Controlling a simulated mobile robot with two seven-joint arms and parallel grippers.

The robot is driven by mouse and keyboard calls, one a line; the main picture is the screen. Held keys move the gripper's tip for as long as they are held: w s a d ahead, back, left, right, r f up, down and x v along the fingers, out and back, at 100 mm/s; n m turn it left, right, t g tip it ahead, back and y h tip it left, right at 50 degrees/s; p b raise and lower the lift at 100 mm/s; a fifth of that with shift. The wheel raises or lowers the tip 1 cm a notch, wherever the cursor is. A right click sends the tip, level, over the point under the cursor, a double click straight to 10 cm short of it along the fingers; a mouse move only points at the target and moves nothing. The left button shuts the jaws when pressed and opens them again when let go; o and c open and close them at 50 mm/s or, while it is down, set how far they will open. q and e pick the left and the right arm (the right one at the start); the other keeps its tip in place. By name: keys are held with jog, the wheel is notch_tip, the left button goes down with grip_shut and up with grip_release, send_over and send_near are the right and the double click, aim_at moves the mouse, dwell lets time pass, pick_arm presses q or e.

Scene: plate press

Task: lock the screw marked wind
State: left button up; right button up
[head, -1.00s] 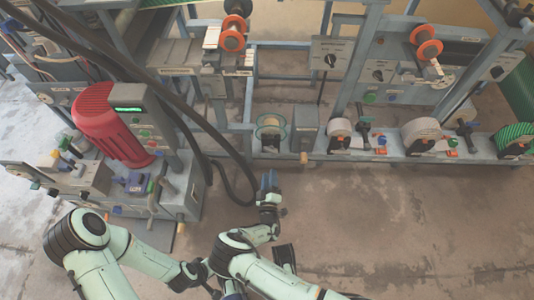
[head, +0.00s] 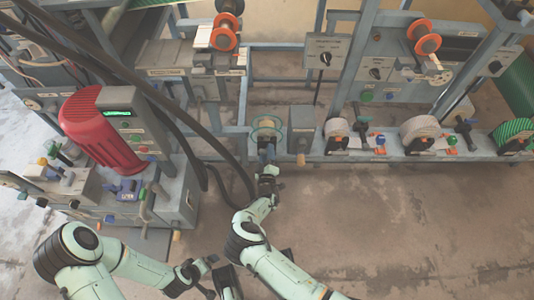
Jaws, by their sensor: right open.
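No marking that reads wind is legible, so I cannot tell which screw carries it. Black-handled fittings stand on the rail to the right, one (head: 364,122) near a white roll. My left gripper (head: 208,265) is low in the picture, its fingers unclear.
A red motor (head: 98,125) and a grey panel with a green display (head: 118,113) stand at the left. Thick black hoses (head: 195,145) hang left of my right gripper. The floor (head: 400,220) in front of the rail is clear.

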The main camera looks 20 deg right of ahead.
grip_shut()
